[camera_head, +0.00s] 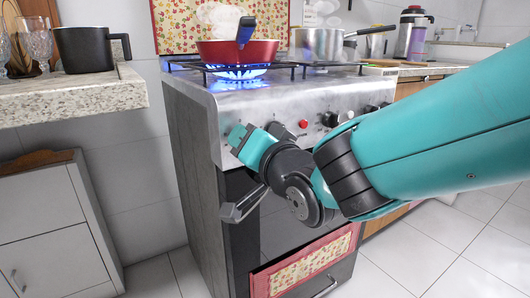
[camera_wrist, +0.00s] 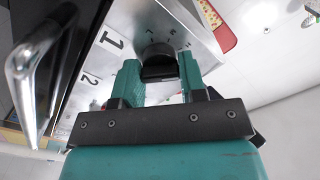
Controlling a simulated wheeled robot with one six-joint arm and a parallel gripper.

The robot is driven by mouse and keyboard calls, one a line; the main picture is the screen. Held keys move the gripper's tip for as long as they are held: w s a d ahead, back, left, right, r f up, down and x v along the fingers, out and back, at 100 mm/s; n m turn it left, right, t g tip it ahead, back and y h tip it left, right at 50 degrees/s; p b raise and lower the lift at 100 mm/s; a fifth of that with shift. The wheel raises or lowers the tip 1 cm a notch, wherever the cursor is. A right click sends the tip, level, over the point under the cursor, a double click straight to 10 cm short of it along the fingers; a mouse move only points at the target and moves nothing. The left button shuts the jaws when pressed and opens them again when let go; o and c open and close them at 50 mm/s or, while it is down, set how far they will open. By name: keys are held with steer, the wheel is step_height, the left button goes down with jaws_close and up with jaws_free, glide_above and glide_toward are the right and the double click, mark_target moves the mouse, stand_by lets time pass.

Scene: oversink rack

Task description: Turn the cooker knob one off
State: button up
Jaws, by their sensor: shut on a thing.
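The silver cooker (camera_head: 225,110) has a row of knobs along its front panel. Blue flame (camera_head: 238,72) burns under the red pan (camera_head: 238,52). In the wrist view, the black cooker knob one (camera_wrist: 158,62) sits beside the printed label 1, with small marks around it. My gripper (camera_head: 240,138) is at the left end of the panel. In the wrist view, its teal fingers (camera_wrist: 158,74) stand on either side of the knob and are shut on it. In the head view, my gripper hides this knob.
A steel pot (camera_head: 316,45) stands on the right of the cooker top. A dark oven handle (camera_head: 243,205) sticks out below my gripper. A stone counter (camera_head: 70,97) with a black mug (camera_head: 84,50) is at the left. The floor in front is clear.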

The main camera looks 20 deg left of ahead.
steer(key=shift+m+b, duration=2.25)
steer(key=shift+m, duration=2.75)
steer(key=o, duration=0.9)
steer(key=shift+d, duration=0.1)
steer(key=p+v, duration=0.2)
steer(key=v, duration=1.5)
steer(key=shift+s+d, duration=0.1)
steer(key=shift+d, duration=0.05)
